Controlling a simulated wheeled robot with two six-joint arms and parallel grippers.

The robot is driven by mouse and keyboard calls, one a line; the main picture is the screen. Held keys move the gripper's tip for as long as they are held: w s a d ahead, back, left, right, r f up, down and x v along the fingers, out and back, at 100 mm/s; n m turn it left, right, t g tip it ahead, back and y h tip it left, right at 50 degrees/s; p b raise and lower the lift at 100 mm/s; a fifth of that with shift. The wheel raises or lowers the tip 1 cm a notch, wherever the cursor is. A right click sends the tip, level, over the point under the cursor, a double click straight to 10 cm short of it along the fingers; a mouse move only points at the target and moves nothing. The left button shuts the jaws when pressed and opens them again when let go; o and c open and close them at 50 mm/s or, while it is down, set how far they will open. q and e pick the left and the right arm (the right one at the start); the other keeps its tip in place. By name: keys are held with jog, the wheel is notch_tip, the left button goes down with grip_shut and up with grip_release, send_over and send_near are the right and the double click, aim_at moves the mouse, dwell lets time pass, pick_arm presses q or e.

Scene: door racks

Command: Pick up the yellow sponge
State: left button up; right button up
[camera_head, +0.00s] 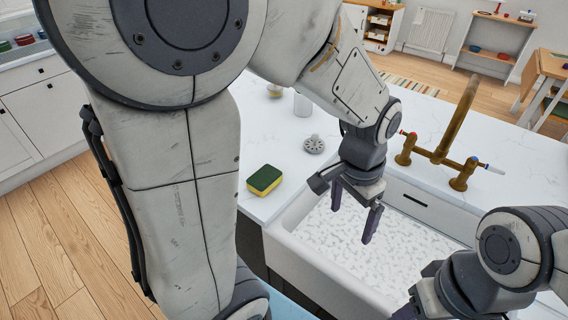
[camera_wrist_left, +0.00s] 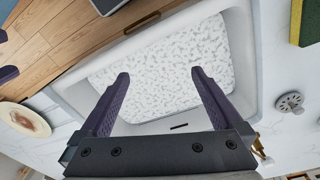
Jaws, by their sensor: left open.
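The yellow sponge (camera_head: 264,180) has a dark green layer and lies on the white counter, left of the sink, in the head view. In the left wrist view, part of the sponge (camera_wrist_left: 308,22) shows at the top right edge. My left gripper (camera_head: 354,210) is open and empty over the sink, to the right of the sponge and apart from it. Its two purple fingers (camera_wrist_left: 161,82) are spread in the left wrist view. My right arm shows at the lower right of the head view; its gripper is mostly cut off.
The white sink (camera_head: 330,278) has a speckled bottom. A grey drain strainer (camera_head: 314,144) lies on the counter behind the sponge, with a pale cup (camera_head: 302,105) farther back. A brass faucet (camera_head: 445,145) stands behind the sink. The counter around the sponge is clear.

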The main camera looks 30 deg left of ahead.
pick_arm(q)
jog(key=w+a+r+n+p, duration=0.25)
jog(key=w+a, duration=0.45)
jog(key=a, duration=0.4)
jog(key=n+p, duration=0.2)
jog(key=p, duration=0.2)
send_over(264, 176)
notch_tip(264, 176, down, 3)
jog(key=shift+y, duration=0.3)
jog(key=f, duration=0.5)
jog(key=shift+w+a, duration=0.15)
jog(key=shift+a, duration=0.05)
jog(key=f+p, duration=0.2)
jog(key=f, duration=0.2)
jog(key=shift+d+f+p, duration=0.15)
jog(key=shift+d+p, duration=0.05)
jog(key=shift+p, duration=0.15)
jog(key=shift+f, duration=0.7)
jog(key=c, duration=1.2)
pick_arm(e)
notch_tip(264, 176, up, 11)
